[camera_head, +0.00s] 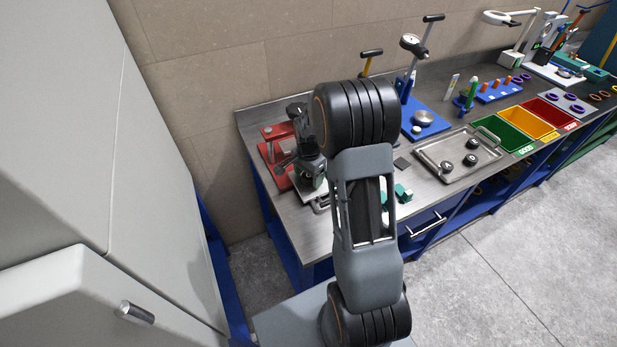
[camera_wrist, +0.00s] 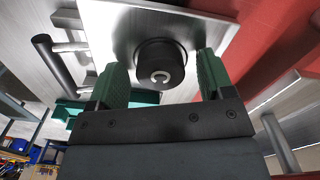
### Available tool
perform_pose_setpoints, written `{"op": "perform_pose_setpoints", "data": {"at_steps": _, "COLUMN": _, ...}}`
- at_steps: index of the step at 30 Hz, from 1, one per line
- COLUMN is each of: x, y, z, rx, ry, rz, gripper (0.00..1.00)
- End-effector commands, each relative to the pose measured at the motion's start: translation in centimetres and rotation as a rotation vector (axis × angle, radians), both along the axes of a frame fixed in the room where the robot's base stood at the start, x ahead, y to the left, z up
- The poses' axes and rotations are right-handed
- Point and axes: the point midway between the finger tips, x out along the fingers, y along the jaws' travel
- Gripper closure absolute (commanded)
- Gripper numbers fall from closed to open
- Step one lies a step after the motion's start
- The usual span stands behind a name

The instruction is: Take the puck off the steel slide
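The puck (camera_wrist: 160,64) is a dark round piece with a pale C-shaped mark on its end. It sits on the bright steel slide (camera_wrist: 108,30) in the wrist view. My gripper (camera_wrist: 161,72) is open, with one green finger on each side of the puck and a narrow gap on both sides. Whether the fingertips reach past its face is hard to tell. In the head view my gripper (camera_head: 318,180) is down at the red press, and the puck is hidden there. The slide (camera_head: 311,195) shows only in part beside my arm.
The red press frame (camera_head: 272,153) stands close around my gripper, and its red part (camera_wrist: 262,40) is right of the slide. A dark bar handle (camera_wrist: 52,66) is at left.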

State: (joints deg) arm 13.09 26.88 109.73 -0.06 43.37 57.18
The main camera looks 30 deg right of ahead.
Motion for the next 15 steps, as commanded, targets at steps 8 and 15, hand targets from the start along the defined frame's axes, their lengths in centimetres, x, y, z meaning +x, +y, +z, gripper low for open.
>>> {"op": "perform_pose_setpoints", "data": {"at_steps": 8, "x": 0.00, "y": 0.00, "z": 0.04, "rx": 0.000, "ry": 0.000, "rz": 0.000, "gripper": 0.53}}
{"op": "perform_pose_setpoints", "data": {"at_steps": 15, "x": 0.00, "y": 0.00, "z": 0.04, "rx": 0.000, "ry": 0.000, "rz": 0.000, "gripper": 0.75}}
